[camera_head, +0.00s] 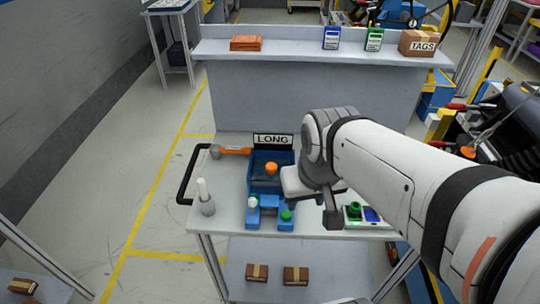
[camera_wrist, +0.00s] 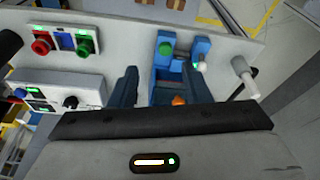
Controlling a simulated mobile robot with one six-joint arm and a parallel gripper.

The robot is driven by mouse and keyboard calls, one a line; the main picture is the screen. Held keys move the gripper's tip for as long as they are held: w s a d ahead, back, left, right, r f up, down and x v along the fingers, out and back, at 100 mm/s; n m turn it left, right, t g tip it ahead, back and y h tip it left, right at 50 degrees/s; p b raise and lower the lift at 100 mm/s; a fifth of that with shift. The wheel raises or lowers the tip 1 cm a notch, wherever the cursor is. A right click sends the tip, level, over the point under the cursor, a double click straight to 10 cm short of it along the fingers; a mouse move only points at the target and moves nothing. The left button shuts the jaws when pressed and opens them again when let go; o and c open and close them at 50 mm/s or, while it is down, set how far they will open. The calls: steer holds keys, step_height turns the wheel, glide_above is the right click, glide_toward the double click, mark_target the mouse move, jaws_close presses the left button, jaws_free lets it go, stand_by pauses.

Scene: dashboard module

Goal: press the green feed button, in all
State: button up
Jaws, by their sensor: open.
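A green button (camera_head: 354,210) sits on a small panel (camera_head: 350,224) at the cart's right; in the wrist view this green button (camera_wrist: 85,47) is beside a blue one (camera_wrist: 66,42) and a red one (camera_wrist: 42,43). Another green knob (camera_head: 286,215) stands on a blue fixture (camera_head: 268,218), and shows in the wrist view (camera_wrist: 166,49). No readable label tells which is the feed button. My gripper (camera_wrist: 162,75) is open and empty, above the cart near the blue bin (camera_head: 258,181). My arm hides part of the panel in the head view.
A LONG sign (camera_head: 273,140) stands behind the bin, which holds an orange-topped piece (camera_head: 271,169). An orange-handled hammer (camera_head: 235,151) and a white stick in a grey holder (camera_head: 207,207) are at left. A second panel (camera_wrist: 60,91) with a black knob shows in the wrist view.

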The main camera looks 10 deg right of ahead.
jaws_close()
stand_by(1.4)
